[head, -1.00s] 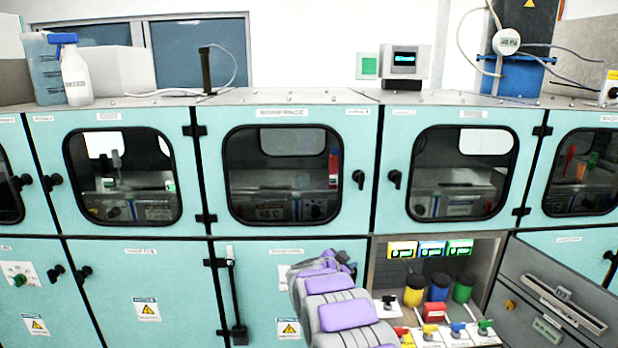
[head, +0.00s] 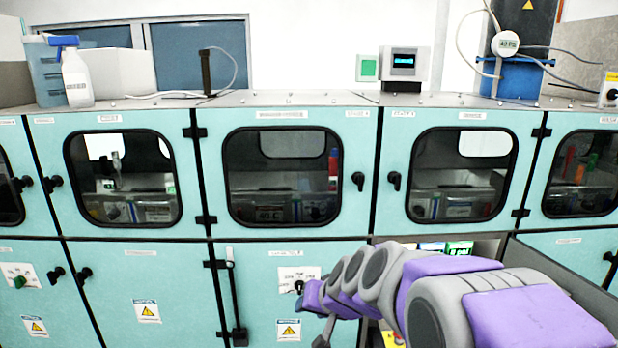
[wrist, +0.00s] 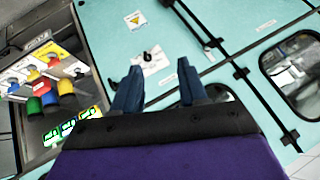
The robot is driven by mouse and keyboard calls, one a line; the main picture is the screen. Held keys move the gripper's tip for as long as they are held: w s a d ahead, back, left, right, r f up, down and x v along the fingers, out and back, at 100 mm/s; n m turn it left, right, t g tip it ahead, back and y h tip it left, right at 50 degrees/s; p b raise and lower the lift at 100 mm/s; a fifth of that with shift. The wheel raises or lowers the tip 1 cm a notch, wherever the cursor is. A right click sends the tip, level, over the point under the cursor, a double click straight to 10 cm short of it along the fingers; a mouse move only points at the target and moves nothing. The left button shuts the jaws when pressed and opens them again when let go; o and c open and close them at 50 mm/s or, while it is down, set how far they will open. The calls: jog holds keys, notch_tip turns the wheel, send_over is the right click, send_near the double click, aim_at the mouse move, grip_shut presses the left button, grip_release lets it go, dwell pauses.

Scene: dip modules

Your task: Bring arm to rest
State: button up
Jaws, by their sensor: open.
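My gripper (wrist: 160,66) shows in the wrist view with its two dark blue fingers apart. Nothing is between them. Behind them is a teal lower cabinet panel (wrist: 146,45) with a small black handle. In the head view my purple and grey arm reaches from the lower right towards the lower middle. Its far end is in front of the lower teal panel (head: 262,272), and the gripper fingers are hard to make out there.
Windowed cabinets (head: 284,175) line the wall. A spray bottle (head: 76,78) stands on top.

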jog(key=s+d+f+g+h, duration=0.1)
jog(key=s+d+f+g, duration=0.1)
jog(key=s, duration=1)
jog(key=s+d+f+g+h, duration=0.2)
jog(key=s+d, duration=0.4)
jog(key=s, duration=0.6)
jog(key=s+d+f+g+h, duration=0.1)
jog(key=s+d+g, duration=0.3)
jog(key=s, duration=0.8)
jog(key=shift+d+f+n+g, duration=0.3)
jog(key=shift+d+f, duration=0.15)
jog(key=shift+d, duration=0.15)
